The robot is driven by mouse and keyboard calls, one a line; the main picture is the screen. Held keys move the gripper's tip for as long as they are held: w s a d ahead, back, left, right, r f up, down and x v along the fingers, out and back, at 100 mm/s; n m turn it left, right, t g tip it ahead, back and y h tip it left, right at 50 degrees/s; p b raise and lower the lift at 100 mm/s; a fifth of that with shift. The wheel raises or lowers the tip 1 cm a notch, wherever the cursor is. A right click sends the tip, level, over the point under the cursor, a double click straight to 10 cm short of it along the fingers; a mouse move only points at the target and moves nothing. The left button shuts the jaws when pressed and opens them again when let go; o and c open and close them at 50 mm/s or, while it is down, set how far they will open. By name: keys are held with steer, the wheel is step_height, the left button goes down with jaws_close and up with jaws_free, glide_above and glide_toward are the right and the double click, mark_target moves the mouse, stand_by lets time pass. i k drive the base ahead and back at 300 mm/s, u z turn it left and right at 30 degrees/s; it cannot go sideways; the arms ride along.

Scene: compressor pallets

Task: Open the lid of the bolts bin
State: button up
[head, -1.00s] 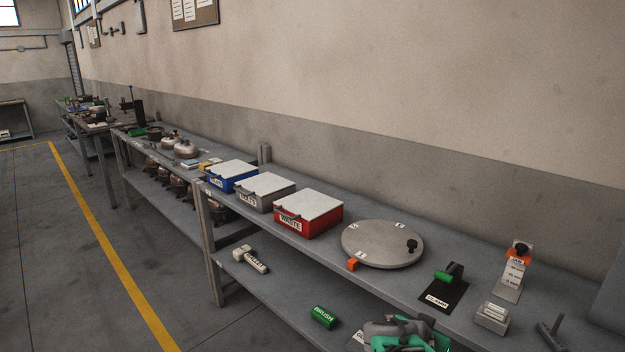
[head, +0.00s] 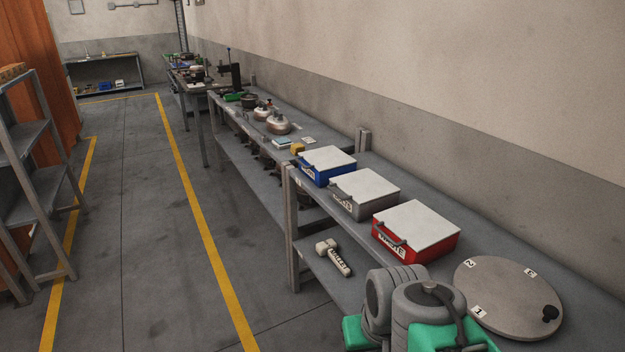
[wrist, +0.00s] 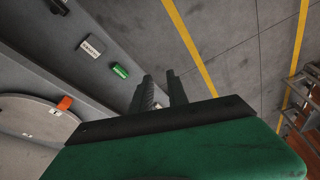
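The bolts bin (head: 362,202) is the grey box in the middle of a row of three on the bench, its label partly readable. Its flat white lid (head: 365,184) lies shut, and a handle (head: 342,198) shows at its front edge. My gripper (wrist: 159,74) shows in the wrist view as two dark fingers with a gap between them, with nothing held. It points down over the floor beside the bench, away from the bins. The bins do not show in the wrist view. In the head view my arm is at the bottom, and the fingers are hidden.
A blue bin (head: 326,170) stands to the left and a red waste bin (head: 415,235) to the right, both lidded. A round grey turntable (head: 508,295) is nearer right. The aisle floor (head: 150,250) is clear.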

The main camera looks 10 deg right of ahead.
mark_target(365, 186)
steer(key=u, duration=0.55)
steer(key=i, duration=1.15)
steer(key=u, duration=0.6)
